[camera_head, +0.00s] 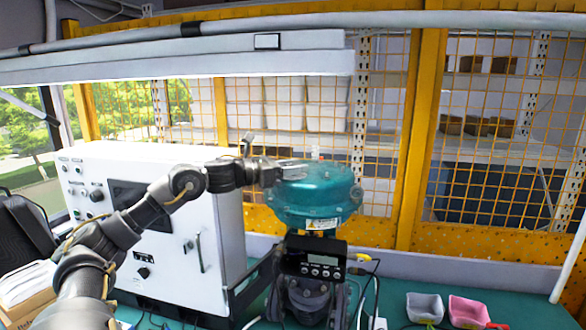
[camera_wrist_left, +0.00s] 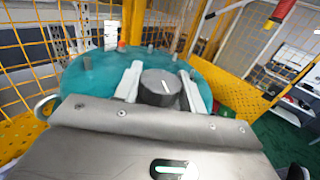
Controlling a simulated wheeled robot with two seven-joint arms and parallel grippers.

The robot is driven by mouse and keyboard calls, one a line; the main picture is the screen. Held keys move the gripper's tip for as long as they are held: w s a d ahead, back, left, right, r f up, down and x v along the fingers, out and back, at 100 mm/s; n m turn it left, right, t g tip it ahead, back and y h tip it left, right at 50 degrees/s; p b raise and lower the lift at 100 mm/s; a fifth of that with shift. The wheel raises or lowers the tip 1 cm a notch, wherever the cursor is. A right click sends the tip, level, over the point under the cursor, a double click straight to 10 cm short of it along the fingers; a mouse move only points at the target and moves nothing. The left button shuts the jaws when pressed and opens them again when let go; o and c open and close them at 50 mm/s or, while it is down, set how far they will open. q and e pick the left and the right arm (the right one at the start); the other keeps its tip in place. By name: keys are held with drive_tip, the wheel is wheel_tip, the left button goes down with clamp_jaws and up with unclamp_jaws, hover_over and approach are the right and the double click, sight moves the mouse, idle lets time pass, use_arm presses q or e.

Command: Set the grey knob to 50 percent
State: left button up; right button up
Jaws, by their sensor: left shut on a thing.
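The grey knob (camera_wrist_left: 160,88) sits on top of the teal valve actuator (camera_wrist_left: 92,73) and carries a white pointer line. In the left wrist view that line slants slightly, from upper left to lower right. My left gripper (camera_wrist_left: 162,88) has a pale finger on each side of the knob and is shut on it. In the head view my left gripper (camera_head: 290,166) is over the top of the teal actuator (camera_head: 318,200), and the knob is hidden there. A black positioner box (camera_head: 315,262) with a small display is below the actuator. No percent scale is readable. My right gripper is not in view.
A white control cabinet (camera_head: 165,225) stands left of the actuator. A yellow mesh fence (camera_head: 405,150) runs behind. A grey bin (camera_head: 425,307) and a pink bin (camera_head: 468,311) stand on the green table (camera_head: 520,312) at the right. Cables run beside the valve.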

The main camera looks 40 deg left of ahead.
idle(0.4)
use_arm(q)
drive_tip(key=o, duration=1)
drive_tip(key=shift+c, duration=0.2)
drive_tip(key=b+v, duration=0.2)
drive_tip(key=b, duration=0.1)
drive_tip(key=b+v, duration=0.2)
drive_tip(key=b, duration=0.2)
drive_tip(key=f+b+v, duration=0.1)
drive_tip(key=b+v, duration=0.1)
drive_tip(key=b, duration=0.1)
drive_tip(key=shift+s+a+b, duration=0.15)
drive_tip(key=shift+b, duration=0.15)
drive_tip(key=shift+s+a+r+b, duration=0.15)
drive_tip(key=shift+s+a+b, duration=0.1)
drive_tip(key=shift+b, duration=0.3)
drive_tip(key=shift+s+d+r, duration=0.1)
drive_tip(key=shift+s+r, duration=0.15)
drive_tip(key=shift+r, duration=0.05)
